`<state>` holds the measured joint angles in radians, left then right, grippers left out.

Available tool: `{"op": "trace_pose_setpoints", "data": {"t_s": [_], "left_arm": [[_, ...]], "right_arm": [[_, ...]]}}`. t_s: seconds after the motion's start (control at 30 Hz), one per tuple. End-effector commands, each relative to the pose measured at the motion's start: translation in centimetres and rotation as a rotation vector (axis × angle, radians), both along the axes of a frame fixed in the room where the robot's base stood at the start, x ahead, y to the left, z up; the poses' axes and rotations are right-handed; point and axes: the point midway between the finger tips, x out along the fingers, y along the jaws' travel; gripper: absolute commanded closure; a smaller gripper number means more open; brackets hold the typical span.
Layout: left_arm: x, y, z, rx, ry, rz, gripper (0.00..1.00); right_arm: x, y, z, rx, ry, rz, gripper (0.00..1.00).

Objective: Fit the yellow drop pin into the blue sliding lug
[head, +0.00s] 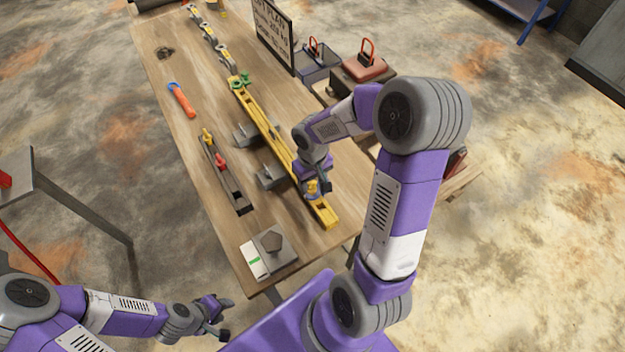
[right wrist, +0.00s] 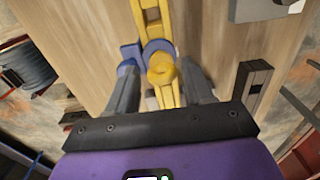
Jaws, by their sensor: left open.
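The long yellow beam (head: 268,135) lies along the table. The blue sliding lug (right wrist: 157,48) sits on the beam near its near end, with a blue block at its side. The yellow drop pin (right wrist: 162,70) stands at the lug's ring, its rounded head towards the camera; how deep it sits is hidden. My right gripper (right wrist: 163,80) is around the pin's head, its fingers on either side with gaps between them and the pin. In the head view this gripper (head: 317,189) is over the beam. My left gripper (head: 218,318) is open and empty, off the table at lower left.
A dark slotted rack (head: 236,197) with a yellow and a red pin lies left of the beam. Grey brackets (head: 270,177) stand beside the beam. An orange and blue tool (head: 182,101) lies further left. A grey block (head: 271,245) is at the near end. A sign (head: 273,35) stands behind.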

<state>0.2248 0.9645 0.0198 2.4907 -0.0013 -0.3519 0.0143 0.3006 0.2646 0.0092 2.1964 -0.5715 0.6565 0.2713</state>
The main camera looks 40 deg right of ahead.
Motion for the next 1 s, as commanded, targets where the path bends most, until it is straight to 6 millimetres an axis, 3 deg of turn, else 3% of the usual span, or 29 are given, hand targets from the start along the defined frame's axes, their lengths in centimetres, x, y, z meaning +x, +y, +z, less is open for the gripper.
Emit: {"op": "trace_pose_setpoints", "data": {"t_s": [0.1,0.37,0.8,1.0], "left_arm": [[0.0,0.0,0.0,0.0,0.0,0.0,0.57],[0.0,0.0,0.1,0.0,0.0,0.0,0.57],[0.0,0.0,1.0,0.0,0.0,0.0,0.57],[0.0,0.0,1.0,0.0,0.0,0.0,0.57]], "right_arm": [[0.0,-0.1,0.0,-0.001,0.001,-0.001,0.31],[0.0,-0.1,0.2,-0.001,0.001,-0.002,0.31],[0.1,0.0,6.7,-0.001,-0.003,-0.001,0.31],[0.0,0.0,7.6,0.0,0.0,0.0,0.31]]}}
